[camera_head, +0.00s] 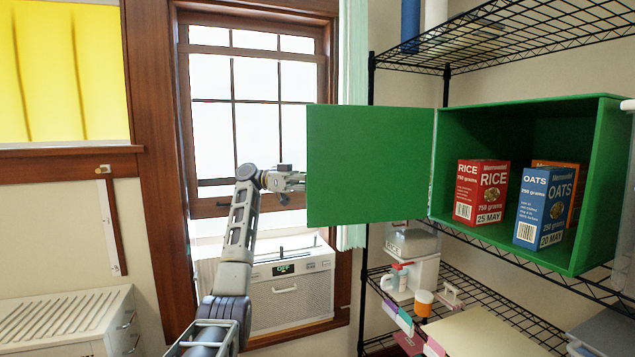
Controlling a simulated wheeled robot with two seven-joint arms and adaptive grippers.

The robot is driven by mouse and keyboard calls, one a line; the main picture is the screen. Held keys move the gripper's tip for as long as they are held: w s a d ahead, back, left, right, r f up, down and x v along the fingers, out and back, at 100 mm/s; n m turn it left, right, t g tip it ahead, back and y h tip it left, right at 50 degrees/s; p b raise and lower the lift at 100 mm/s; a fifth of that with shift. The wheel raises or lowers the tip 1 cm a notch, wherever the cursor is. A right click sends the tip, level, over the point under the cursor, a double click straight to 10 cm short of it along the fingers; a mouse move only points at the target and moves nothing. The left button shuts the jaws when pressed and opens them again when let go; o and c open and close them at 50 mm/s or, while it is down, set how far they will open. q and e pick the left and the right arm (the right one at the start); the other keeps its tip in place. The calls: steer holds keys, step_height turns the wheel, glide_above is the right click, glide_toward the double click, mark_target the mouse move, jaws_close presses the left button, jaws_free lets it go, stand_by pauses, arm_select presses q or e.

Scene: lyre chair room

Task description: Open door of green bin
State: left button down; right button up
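The green bin (598,190) sits on a wire shelf at the right, its front open. Its green door (375,165) is swung out to the left, hinged at the bin's left side, and shows as a wide flat panel. Inside the bin stand a red rice box (482,190), a blue oats box (532,205) and an orange box partly hidden behind the oats. My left gripper (290,181) is at the door's free left edge. Its fingertips are small and partly hidden, so I cannot tell whether it touches the door. My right gripper is not in view.
A black wire rack (371,85) holds the bin. Its lower shelf carries a grey-white appliance (411,262), an orange-and-white jar (423,301) and other small items. Behind my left arm are a window (256,110) and an air conditioner (292,297). A white cabinet (65,318) stands lower left.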

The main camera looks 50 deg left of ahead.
arm_select(q)
steer(key=c, duration=1.8)
jaws_free()
steer(key=shift+a, duration=0.1)
steer(key=shift+s+a, duration=0.25)
steer(key=shift+a, duration=0.3)
steer(key=shift+v, duration=5.35)
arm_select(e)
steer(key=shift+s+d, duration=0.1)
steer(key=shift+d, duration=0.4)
arm_select(q)
steer(key=shift+w+a, duration=0.1)
